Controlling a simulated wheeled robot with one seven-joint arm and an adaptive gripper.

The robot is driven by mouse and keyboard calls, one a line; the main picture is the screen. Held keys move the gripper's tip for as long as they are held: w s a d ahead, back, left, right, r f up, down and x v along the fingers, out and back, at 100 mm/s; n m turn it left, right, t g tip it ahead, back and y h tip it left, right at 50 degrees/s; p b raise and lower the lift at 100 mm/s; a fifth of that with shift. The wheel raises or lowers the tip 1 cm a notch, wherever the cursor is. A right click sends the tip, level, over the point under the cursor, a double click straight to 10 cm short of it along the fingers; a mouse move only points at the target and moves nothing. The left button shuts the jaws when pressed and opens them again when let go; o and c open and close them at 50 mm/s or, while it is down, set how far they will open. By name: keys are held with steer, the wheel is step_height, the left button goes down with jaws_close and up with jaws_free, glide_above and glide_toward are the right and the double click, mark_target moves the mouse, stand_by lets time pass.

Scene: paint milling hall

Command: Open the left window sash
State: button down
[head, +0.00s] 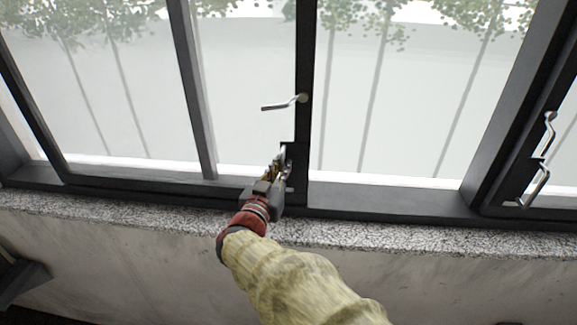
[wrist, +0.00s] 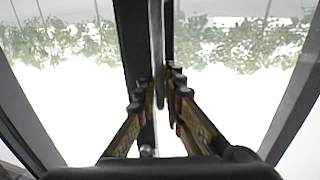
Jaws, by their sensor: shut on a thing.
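The left window sash (head: 303,120) has a dark frame and pale glass. Its lever handle (head: 284,103) is on the right stile, with the arm lying nearly level and pointing left. Below it, my gripper (head: 281,165) is at a pull handle on the same stile. In the wrist view, my gripper (wrist: 160,92) is shut on the pull handle (wrist: 158,50), an upright metal bar between the fingers. In the head view the gripper hides most of this handle. I cannot tell whether the sash stands ajar.
Another sash to the right has a lever handle (head: 549,132) and a pull handle (head: 538,186). A speckled stone sill (head: 400,236) runs below the window, above a plain wall. A dark object (head: 20,277) is at the lower left. The sill looks clear.

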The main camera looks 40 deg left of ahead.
steer(key=c, duration=2)
jaws_free()
steer(key=shift+o, duration=0.2)
steer(key=v, duration=1.2)
steer(key=shift+a, duration=0.1)
